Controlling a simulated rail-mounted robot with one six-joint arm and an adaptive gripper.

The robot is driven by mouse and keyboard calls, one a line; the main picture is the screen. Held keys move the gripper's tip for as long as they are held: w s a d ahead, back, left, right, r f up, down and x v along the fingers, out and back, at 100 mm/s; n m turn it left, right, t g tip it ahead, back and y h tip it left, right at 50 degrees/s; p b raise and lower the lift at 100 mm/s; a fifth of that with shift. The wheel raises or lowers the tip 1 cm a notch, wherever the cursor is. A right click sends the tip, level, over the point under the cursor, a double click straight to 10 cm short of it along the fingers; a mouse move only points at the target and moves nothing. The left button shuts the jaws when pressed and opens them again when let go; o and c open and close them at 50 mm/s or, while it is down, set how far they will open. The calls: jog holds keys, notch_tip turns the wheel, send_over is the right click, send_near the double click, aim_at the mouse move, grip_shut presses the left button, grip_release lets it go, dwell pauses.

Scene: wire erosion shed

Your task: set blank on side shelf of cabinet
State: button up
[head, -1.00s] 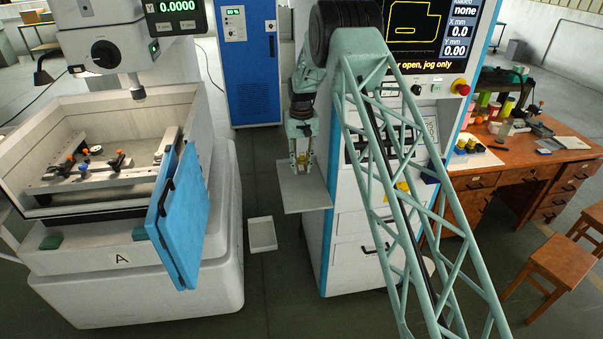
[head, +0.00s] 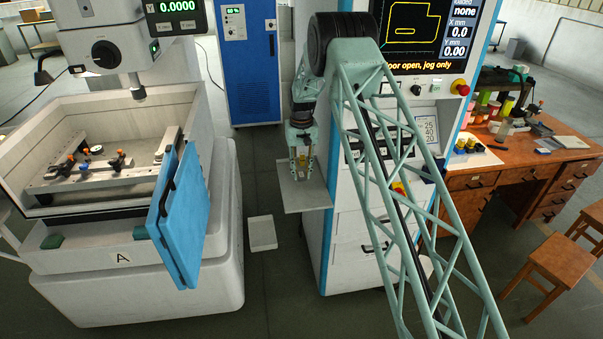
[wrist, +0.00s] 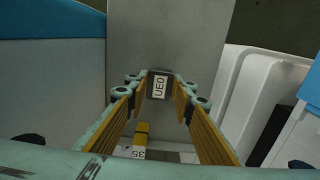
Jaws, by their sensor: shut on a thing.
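My gripper (head: 302,178) points down over the side shelf, a flat grey plate (head: 309,201) jutting from the left side of the white and blue cabinet (head: 345,235). In the wrist view the yellow-padded fingers of my gripper (wrist: 162,92) are shut on a small dark block, the blank (wrist: 159,74), with a white label. The bare grey shelf (wrist: 165,28) lies behind it. I cannot tell whether the blank touches the shelf. In the head view the fingers mostly hide the blank.
A yellow piece (wrist: 141,131) with a label reading 35 shows low in the wrist view. A wooden desk (head: 520,165) stands to the right.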

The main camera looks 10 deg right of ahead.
aim_at(301, 175)
jog(key=shift+f, duration=0.1)
jog(key=o, duration=1)
notch_tip(301, 175, up, 12)
jog(key=shift+r+b, duration=0.15)
jog(key=shift+b, duration=0.65)
dwell(0.6)
